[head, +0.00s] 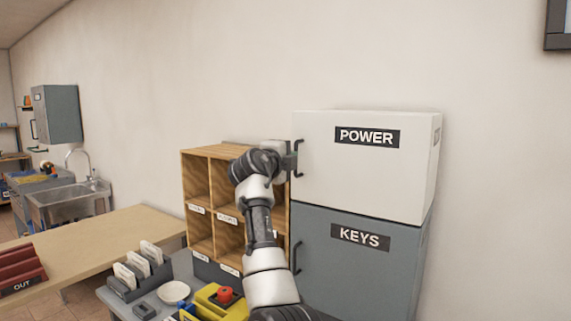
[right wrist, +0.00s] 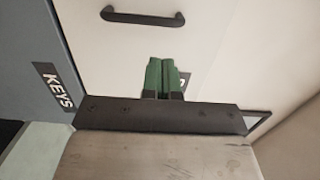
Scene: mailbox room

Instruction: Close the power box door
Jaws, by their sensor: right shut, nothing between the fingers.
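The white power box (head: 432,190) with its POWER label sits on top of the grey keys box at right. Its door (head: 350,178) looks flush with the box in the head view, with no clear gap. A dark handle (head: 298,158) is at the door's left edge. My right gripper (head: 290,160) is beside this handle; its fingertips are hard to make out there. In the right wrist view its green fingers (right wrist: 166,75) are shut and empty, before the white door (right wrist: 220,45), covering most of the POWER label. Contact cannot be told. My left gripper is not in view.
The grey keys box (head: 360,270) is directly below. A wooden pigeonhole shelf (head: 210,152) stands left of the boxes, behind my arm. A desk below holds a letter rack (head: 142,268), a white bowl (head: 173,292) and a yellow box with red button (head: 224,296).

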